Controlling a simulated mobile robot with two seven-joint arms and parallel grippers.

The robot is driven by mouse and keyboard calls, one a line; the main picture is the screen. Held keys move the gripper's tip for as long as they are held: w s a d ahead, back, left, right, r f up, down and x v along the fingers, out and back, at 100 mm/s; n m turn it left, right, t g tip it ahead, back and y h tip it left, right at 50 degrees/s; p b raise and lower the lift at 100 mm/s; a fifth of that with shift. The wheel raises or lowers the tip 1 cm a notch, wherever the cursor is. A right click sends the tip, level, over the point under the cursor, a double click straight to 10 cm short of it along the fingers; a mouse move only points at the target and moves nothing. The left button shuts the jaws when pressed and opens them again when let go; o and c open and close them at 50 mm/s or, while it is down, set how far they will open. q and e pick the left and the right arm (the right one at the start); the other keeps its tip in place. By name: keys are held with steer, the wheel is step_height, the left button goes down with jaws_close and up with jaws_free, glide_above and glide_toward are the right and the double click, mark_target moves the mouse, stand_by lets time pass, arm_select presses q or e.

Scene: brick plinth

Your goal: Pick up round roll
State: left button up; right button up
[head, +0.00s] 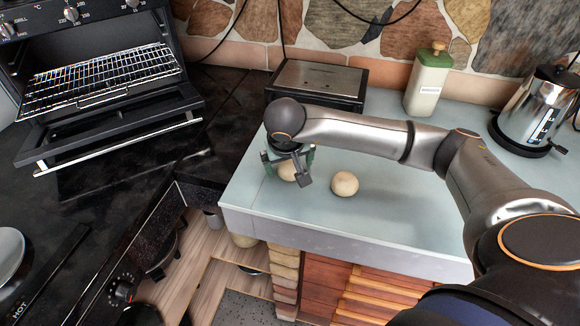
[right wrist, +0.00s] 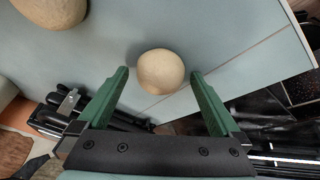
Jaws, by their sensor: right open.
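Two round, pale tan rolls are on the light blue-grey counter (head: 400,218). One roll (head: 288,171) is at my right gripper (head: 287,170), partly hidden by its fingers in the head view. In the right wrist view this roll (right wrist: 160,72) shows between and just beyond the tips of the open green fingers (right wrist: 160,90). The jaws are apart, with a gap on each side of it. The other roll (head: 345,184) lies a short way to the right, and shows at the upper left of the right wrist view (right wrist: 50,8). My left gripper is not in view.
A black and steel appliance (head: 317,84) stands behind the gripper. A green-topped container (head: 428,82) and a kettle (head: 540,108) stand at the back right. An open oven with a wire rack (head: 100,78) is at the left. The counter's front is clear.

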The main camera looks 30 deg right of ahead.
steer(key=shift+c, duration=0.4)
steer(key=c, duration=1.2)
steer(key=shift+r, duration=0.15)
